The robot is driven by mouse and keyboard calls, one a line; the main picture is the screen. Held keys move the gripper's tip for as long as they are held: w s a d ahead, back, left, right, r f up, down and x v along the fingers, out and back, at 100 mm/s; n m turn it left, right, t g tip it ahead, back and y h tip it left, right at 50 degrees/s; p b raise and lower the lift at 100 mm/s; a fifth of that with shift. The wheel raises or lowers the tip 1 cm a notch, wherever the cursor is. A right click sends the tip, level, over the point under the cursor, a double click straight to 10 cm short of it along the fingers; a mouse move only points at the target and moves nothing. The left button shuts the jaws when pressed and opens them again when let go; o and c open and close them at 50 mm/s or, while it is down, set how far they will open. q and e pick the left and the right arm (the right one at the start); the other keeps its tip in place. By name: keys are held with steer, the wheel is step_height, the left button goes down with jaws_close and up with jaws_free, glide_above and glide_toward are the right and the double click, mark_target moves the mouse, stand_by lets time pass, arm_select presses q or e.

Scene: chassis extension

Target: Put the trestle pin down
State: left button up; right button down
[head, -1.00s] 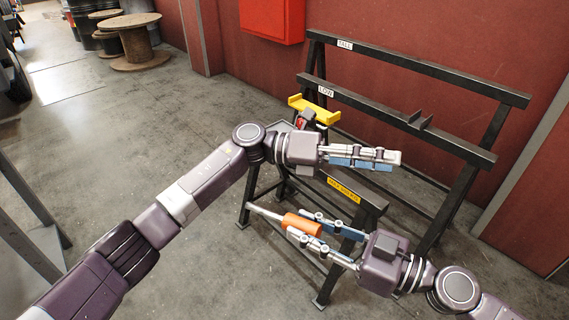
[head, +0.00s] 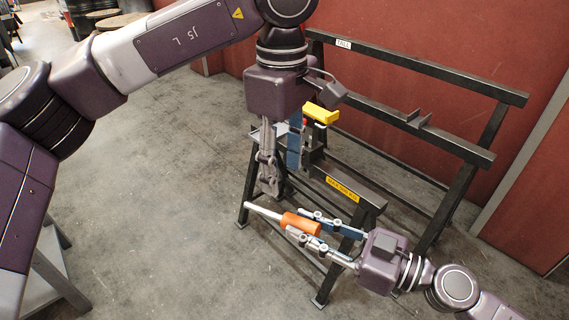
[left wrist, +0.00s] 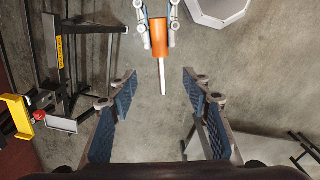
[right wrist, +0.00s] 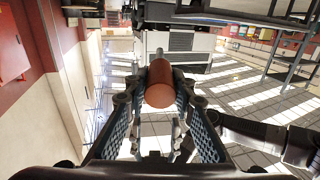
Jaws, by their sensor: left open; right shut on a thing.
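The trestle pin has an orange handle (head: 300,223) and a pale metal shaft (head: 263,210). My right gripper (head: 308,229) is shut on the orange handle, and the shaft points left in the head view. The handle fills the jaws in the right wrist view (right wrist: 160,84). My left gripper (head: 281,165) is open and empty, pointing down above and left of the pin. In the left wrist view the pin handle (left wrist: 159,38) lies beyond the open fingers (left wrist: 158,100), with the shaft pointing toward them, apart from them.
A black trestle (head: 363,207) with a yellow label stands under the grippers, with a yellow bracket (head: 322,113) at its far end. A taller black rack (head: 420,72) stands by the red wall.

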mark_target(284, 216)
arm_select(q)
step_height(284, 216, down, 12)
steer(key=shift+r, duration=0.2)
stand_by(0.4)
jaws_close()
arm_select(e)
steer(key=c, duration=1.5)
jaws_free()
steer(key=shift+c, duration=0.2)
